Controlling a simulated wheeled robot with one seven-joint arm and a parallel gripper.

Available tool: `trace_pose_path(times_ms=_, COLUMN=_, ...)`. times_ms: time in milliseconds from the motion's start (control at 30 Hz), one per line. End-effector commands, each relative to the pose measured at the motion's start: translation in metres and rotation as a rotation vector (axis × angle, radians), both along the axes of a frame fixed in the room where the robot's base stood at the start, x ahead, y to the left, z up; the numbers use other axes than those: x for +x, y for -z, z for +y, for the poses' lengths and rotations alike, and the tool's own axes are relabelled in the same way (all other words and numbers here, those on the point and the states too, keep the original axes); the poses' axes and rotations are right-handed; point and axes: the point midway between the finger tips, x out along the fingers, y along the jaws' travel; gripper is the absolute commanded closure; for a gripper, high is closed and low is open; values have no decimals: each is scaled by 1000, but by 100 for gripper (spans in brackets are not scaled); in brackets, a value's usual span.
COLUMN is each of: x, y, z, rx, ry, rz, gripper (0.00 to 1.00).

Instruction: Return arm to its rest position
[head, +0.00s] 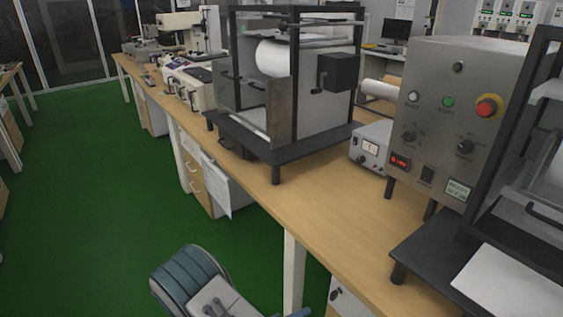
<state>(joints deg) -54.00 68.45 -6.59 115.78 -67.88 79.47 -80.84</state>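Part of my arm (190,282) shows at the bottom edge, left of centre, in the head view. It has a ridged blue-grey rounded cover and a pale grey link. It is in front of the long wooden bench (262,203), over the green floor, and appears apart from the bench. The rest of the arm is cut off by the lower picture edge. I cannot make out my gripper or its fingers, so what it holds, if anything, is hidden.
The bench carries a framed machine with a white roll (273,58), a metal control box with a red button (489,107), and a small grey instrument (371,146). A black-framed machine (440,245) stands at right. Papers (217,185) hang from the bench. The green floor (85,190) is clear at left.

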Motion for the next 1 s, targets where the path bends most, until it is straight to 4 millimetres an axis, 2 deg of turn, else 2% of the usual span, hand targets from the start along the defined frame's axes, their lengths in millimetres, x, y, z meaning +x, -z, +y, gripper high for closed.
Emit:
trace_pose_path(times_ms=33, x=1, y=-17, z=-5, rx=54, ry=55, rz=-42, gripper=47)
trace_pose_path(times_ms=300, x=-6, y=-80, z=-32, rx=321, ry=350, rz=-293, gripper=47)
trace_pose_path(times_ms=700, x=-28, y=-164, z=-66, rx=644, ry=803, rz=-714, gripper=47)
trace_pose_path(times_ms=1000, x=-49, y=-222, z=-83, rx=831, ry=1152, rz=-1058, gripper=47)
